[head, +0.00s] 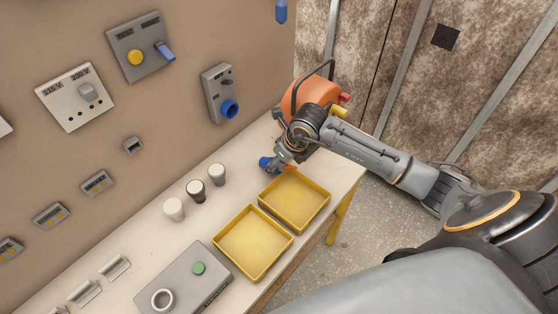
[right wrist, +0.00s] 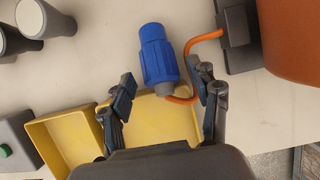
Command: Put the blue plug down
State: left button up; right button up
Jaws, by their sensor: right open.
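The blue plug (head: 266,163) is on the pale bench top, beside the far yellow tray (head: 325,208). In the right wrist view the blue plug (right wrist: 158,52) points away from me. Its grey tail end, with an orange cable, lies between the fingers, near the tray's edge. My right gripper (head: 283,160) is low over the bench at the plug. In the right wrist view my right gripper (right wrist: 162,75) is open, with gaps between both fingers and the plug. I cannot tell if the plug touches the tray. My left gripper is not in view.
An orange machine (head: 303,92) stands beside my right wrist, and the cable (right wrist: 205,36) runs towards it. A second yellow tray (head: 250,276) and several cups (head: 196,190) are nearer. A wall socket (head: 229,109) is above. Bare bench lies around the plug.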

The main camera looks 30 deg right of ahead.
jog(key=shift+s+d+r, duration=0.1)
jog(key=shift+r, duration=0.5)
pick_arm(q)
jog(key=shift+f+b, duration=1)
jog(key=shift+b, duration=0.3)
pick_arm(e)
jog(key=v, duration=1.1)
jog(key=shift+s, duration=0.15)
